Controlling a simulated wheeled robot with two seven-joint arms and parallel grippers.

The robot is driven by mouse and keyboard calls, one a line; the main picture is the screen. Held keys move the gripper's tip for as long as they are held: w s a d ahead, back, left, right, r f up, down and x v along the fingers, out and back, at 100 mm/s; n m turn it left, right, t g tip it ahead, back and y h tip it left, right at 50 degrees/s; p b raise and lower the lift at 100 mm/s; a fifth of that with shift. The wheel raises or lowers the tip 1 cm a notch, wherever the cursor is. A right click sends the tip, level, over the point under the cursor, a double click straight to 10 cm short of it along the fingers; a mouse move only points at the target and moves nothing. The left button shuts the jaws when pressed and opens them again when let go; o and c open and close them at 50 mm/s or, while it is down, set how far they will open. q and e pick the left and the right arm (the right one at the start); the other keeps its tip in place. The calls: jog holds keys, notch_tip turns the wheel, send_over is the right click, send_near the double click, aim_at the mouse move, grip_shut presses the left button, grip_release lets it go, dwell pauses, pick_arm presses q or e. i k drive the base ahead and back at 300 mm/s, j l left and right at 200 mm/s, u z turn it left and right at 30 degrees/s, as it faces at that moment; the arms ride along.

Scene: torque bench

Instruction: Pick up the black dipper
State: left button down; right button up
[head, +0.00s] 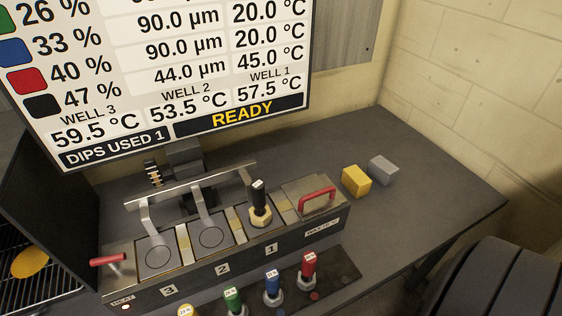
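The black dipper (258,196) stands nearly upright at well 1 of the grey wax heater (223,268). It has a black handle with a small white label on top and a pale gold, nut-like base at the well opening. The base hides whatever part is inside the well. Neither of my grippers is in view, and nothing is seen holding the dipper.
Red (309,264), blue (272,282), green (233,298) and yellow dippers stand in front of the heater. A metal bar with hooked arms (190,186) rises behind wells 2 and 3. Yellow (356,181) and grey blocks (383,169) lie right. The display (240,115) reads READY.

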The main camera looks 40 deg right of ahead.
aim_at(261, 215)
jog(key=k+l+z, duration=0.1)
jog(key=z, duration=0.85)
jog(key=k+j+u, duration=0.15)
jog(key=u, duration=0.35)
jog(key=k+j+u, duration=0.2)
jog(key=u, duration=0.25)
